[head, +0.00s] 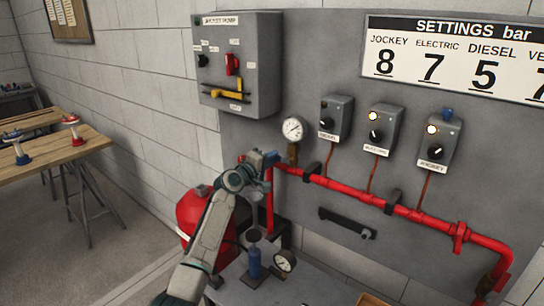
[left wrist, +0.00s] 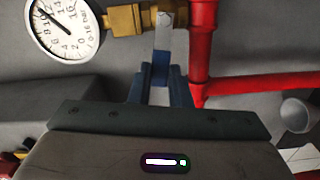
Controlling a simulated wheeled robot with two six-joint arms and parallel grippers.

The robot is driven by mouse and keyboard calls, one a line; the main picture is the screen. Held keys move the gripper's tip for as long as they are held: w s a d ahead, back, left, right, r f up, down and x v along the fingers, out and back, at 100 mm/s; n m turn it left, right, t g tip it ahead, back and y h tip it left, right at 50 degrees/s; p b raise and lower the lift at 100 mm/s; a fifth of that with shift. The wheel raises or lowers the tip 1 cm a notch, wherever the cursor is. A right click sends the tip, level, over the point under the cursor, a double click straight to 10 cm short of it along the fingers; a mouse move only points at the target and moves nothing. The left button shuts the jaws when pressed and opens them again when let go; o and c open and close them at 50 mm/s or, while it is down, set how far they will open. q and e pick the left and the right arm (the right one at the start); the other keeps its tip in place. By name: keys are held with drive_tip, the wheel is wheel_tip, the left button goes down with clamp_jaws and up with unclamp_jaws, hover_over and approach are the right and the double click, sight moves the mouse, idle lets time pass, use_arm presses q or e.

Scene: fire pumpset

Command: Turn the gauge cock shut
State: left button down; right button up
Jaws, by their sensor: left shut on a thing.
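The gauge cock is a brass fitting (head: 293,152) under a round white gauge (head: 294,129) on the red pipe. In the left wrist view the brass body (left wrist: 130,18) lies between the gauge (left wrist: 66,24) and the red pipe. A flat pale lever (left wrist: 163,34) comes off the brass toward my gripper. My left gripper (head: 269,160) is at the pipe's left end, just left of the cock. In the left wrist view its blue fingers (left wrist: 161,72) are shut on the lever's end. The cock's far side is hidden. My right gripper is not in view.
The red pipe (head: 340,187) runs along the grey panel. Several control boxes (head: 335,118) are above it, and a larger grey box (head: 238,62) is at upper left. A second gauge (head: 285,261) and a blue fitting (head: 254,262) stand below my arm. A wooden table (head: 60,150) is far left.

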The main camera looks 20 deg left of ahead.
use_arm(q)
drive_tip(key=shift+a+f+n, duration=0.1)
drive_tip(key=shift+f+n, duration=0.35)
drive_tip(key=shift+n, duration=0.55)
drive_tip(key=shift+f, duration=0.1)
drive_tip(key=c, duration=1.5)
unclamp_jaws()
drive_tip(key=shift+o, duration=0.8)
drive_tip(key=shift+a, duration=0.1)
drive_tip(key=b+v, duration=0.2)
drive_tip(key=v, duration=0.8)
drive_tip(key=shift+s+a, duration=0.2)
drive_tip(key=shift+s, duration=0.1)
